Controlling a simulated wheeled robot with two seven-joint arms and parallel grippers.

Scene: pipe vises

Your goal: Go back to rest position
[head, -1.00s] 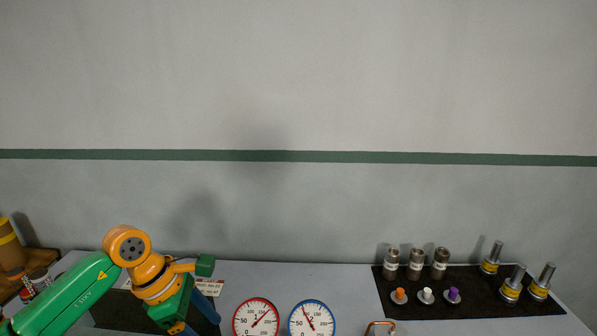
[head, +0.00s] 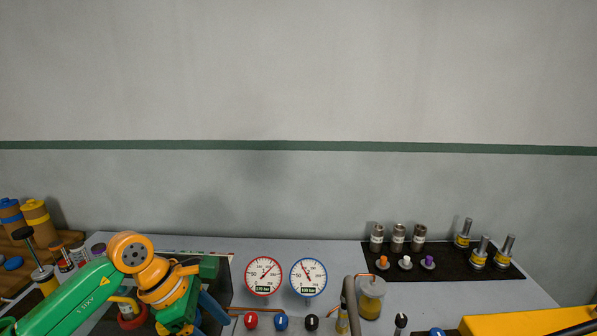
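My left arm comes in from the left, with a green link and an orange joint, and bends down at the left of the bench. Blue parts at its lower end (head: 213,308) run toward the bottom edge. I cannot make out fingertips there or whether they hold anything. My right gripper is not in view. The grey bench (head: 340,262) stands against the wall. A red-rimmed gauge (head: 263,276) and a blue-rimmed gauge (head: 308,277) stand upright near its middle.
A black mat (head: 455,272) at the right holds metal cylinders, coloured plugs and yellow-banded pieces. A jar of yellow liquid (head: 371,300) stands near a bent grey pipe (head: 349,300). A wooden rack (head: 60,247) is at the far left. A yellow object (head: 530,322) fills the lower right corner.

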